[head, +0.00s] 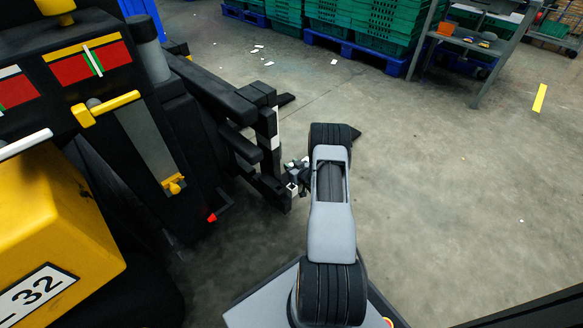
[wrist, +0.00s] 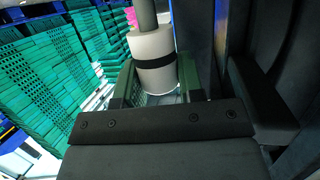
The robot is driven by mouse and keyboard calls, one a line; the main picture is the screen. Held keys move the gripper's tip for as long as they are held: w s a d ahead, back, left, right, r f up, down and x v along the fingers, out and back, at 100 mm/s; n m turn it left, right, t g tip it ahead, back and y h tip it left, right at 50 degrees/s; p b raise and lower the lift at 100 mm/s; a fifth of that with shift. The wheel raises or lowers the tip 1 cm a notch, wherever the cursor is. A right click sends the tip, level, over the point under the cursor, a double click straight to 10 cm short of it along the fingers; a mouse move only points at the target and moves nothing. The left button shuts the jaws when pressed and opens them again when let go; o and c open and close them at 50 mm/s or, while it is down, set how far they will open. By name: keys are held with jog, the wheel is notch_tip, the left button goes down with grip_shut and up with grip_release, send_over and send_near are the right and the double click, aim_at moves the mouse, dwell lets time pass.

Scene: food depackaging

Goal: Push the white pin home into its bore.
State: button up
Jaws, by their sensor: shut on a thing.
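The white pin (wrist: 152,46) is a thick white cylinder with a black band. In the wrist view it sits between the two fingers of my gripper (wrist: 157,82), which is shut on it. A narrower dark grey shaft (wrist: 144,12) shows at the pin's far end; I cannot tell whether it belongs to the pin. In the head view my gripper (head: 296,176) is beside the black upright bracket (head: 269,140) of the vehicle, mostly hidden by my arm. A small white end shows there, too small to name surely. The bore's opening is not visible in either view.
A black and yellow vehicle (head: 60,235) marked 32 fills the left, with black arms reaching towards my gripper. Green crates (head: 365,22) on blue pallets and a grey shelf rack (head: 465,45) stand at the back.

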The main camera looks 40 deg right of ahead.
jog(key=shift+r, duration=0.15)
jog(key=shift+r+p, duration=2.65)
jog(key=shift+r, duration=1.15)
jog(key=shift+a, duration=0.1)
